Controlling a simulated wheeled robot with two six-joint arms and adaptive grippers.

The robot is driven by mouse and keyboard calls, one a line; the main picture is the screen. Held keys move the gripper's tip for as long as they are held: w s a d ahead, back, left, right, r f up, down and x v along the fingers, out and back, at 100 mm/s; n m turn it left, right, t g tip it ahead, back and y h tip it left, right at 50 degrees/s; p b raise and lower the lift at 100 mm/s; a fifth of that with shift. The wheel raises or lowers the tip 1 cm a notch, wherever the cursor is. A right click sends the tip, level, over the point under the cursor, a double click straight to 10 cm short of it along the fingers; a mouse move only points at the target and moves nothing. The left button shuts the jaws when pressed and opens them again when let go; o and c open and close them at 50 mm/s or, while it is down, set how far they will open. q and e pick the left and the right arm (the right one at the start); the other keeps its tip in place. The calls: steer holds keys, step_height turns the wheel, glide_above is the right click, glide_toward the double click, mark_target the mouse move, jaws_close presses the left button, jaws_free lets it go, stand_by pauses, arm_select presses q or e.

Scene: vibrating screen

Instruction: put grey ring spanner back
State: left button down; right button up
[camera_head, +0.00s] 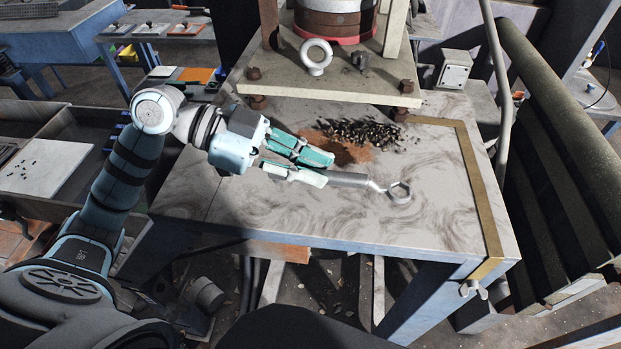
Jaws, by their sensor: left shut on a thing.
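The grey ring spanner (352,180) shows in the head view over the pale, stained bench top (270,210). Its ring end (399,192) points right. My left gripper (322,170) comes in from the left and is shut on the spanner's left end, which its fingers partly hide. The spanner lies close to the bench surface; I cannot tell whether it touches. My right gripper is not in view.
A pile of dark bits (362,133) lies behind the spanner. The machine's raised plate (330,75) with a ring bolt (316,56) stands at the back. A brass-coloured strip (468,165) edges the bench's right side. The bench front is clear.

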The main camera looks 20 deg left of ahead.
arm_select(q)
step_height(320, 180, down, 3)
steer(key=shift+w+d+r, duration=0.1)
steer(key=shift+s+r, duration=0.1)
steer(key=shift+s, duration=0.25)
steer(key=shift+f, duration=0.25)
steer(key=c, duration=1.5)
jaws_free()
steer(key=shift+w, duration=0.15)
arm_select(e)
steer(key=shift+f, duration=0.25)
